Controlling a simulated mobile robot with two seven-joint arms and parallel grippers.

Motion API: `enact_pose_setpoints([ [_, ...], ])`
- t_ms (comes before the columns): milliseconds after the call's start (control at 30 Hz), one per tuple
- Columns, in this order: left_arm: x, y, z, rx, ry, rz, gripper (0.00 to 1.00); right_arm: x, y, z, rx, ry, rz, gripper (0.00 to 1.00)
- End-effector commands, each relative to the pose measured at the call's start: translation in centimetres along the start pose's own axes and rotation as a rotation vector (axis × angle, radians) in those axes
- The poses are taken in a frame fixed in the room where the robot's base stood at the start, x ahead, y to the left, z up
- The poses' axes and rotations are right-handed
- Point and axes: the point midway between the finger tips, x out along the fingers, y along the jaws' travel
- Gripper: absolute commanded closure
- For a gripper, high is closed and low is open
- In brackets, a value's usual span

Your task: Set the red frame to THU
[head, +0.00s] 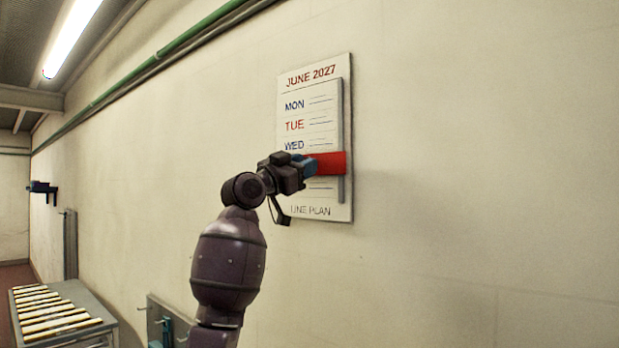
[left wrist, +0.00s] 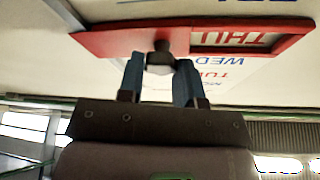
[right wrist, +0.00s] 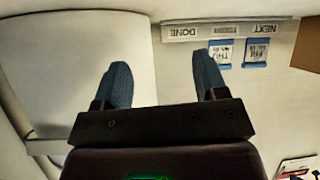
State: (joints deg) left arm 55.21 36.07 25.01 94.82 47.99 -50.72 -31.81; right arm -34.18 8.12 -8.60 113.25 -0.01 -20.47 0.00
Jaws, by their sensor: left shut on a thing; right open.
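The weekly board (head: 300,82) hangs on the wall with MON, TUE and WED rows showing above the red frame (head: 332,163). In the left wrist view the picture is upside down; the red frame (left wrist: 110,42) lies across the board and THU shows inside its window. WED lies just outside the frame on one side, blue letters on the other. My left gripper (head: 308,166) is shut on the frame's dark knob (left wrist: 160,58). In the head view the gripper and frame hide the THU row. My right gripper (right wrist: 164,80) is open and empty.
A grey vertical rail (head: 340,110) runs down the board's right side. A roller table (head: 60,312) stands at lower left. The right wrist view shows a strip (right wrist: 228,29) reading NEXT and DONE, with hanging cards (right wrist: 221,52), and a brown panel (right wrist: 307,45).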

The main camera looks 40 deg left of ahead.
Motion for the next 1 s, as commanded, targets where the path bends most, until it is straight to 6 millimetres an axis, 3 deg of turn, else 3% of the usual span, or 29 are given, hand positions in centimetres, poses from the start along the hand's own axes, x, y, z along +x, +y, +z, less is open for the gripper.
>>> enact_pose_setpoints([
  [300, -0.1, 0.0, 0.2, -0.001, -0.008, 0.0, 1.0, -0.5, 0.1, 1.3, 0.003, -0.026, 0.003, 0.34],
  [333, -0.1, 0.0, 0.2, -0.001, -0.008, 0.0, 0.66, -0.6, 0.1, 1.5, 0.003, -0.03, 0.004, 0.34],
  [500, -0.1, 0.0, 0.1, -0.001, -0.007, 0.0, 0.42, -0.6, 0.1, 1.7, 0.003, -0.035, 0.004, 0.34],
  [833, -0.3, 0.0, 0.1, 0.0, -0.005, 0.0, 0.42, -0.3, 0.1, 1.3, 0.002, -0.025, 0.003, 0.34],
  [1000, -2.2, 0.0, 0.3, 0.002, -0.007, -0.001, 0.42, 0.0, 0.0, 1.7, 0.002, -0.021, 0.003, 0.34],
])
